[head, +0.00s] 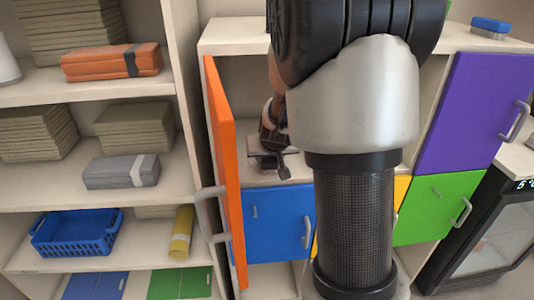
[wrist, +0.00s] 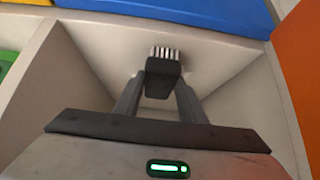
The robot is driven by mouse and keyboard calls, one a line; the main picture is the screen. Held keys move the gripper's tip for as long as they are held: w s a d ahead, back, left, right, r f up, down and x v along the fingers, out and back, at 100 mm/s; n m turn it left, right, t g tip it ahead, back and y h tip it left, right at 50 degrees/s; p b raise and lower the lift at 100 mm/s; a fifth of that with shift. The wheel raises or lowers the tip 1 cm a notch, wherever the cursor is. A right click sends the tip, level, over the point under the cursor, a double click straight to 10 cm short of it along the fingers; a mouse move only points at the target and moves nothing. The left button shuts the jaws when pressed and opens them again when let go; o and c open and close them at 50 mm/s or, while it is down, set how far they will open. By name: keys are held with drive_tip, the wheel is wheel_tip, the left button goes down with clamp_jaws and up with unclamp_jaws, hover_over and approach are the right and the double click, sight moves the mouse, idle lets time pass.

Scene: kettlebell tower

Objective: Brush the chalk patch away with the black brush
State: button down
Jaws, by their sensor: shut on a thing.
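The black brush (wrist: 162,76) shows in the wrist view, with pale bristles at its far end. My gripper (wrist: 160,92) is shut on it, one finger on each side. In the head view my gripper (head: 269,161) is inside the compartment behind the open orange door (head: 226,165), above the blue door. The brush is too small there to tell from the fingers. I cannot make out a chalk patch in either view.
The orange door stands open close to the left of my gripper. Below are a closed blue door (head: 279,222) and a green door (head: 437,207); a purple door (head: 474,112) is at right. Shelves at left hold folded cloths and a blue basket (head: 76,232).

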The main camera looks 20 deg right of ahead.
drive_tip(key=shift+w+a+r+p, duration=0.15)
drive_tip(key=shift+w+a+p, duration=0.05)
drive_tip(key=shift+a+p, duration=0.55)
drive_tip(key=shift+w+a+f, duration=0.1)
drive_tip(key=shift+a+f, duration=0.1)
drive_tip(key=shift+a, duration=0.15)
drive_tip(key=shift+d+f+b, duration=0.25)
drive_tip(key=shift+d+b, duration=0.15)
drive_tip(key=shift+b, duration=0.2)
drive_tip(key=d+b, duration=0.1)
drive_tip(key=b, duration=0.1)
drive_tip(key=s+d+b, duration=0.1)
drive_tip(key=d+b, duration=0.1)
drive_tip(key=shift+s+d+r, duration=0.1)
drive_tip(key=shift+s+d, duration=0.05)
drive_tip(key=shift+d, duration=0.1)
drive_tip(key=shift+d+r, duration=0.1)
drive_tip(key=shift+r, duration=0.05)
drive_tip(key=shift+r+p, duration=0.7)
drive_tip(key=shift+r, duration=0.35)
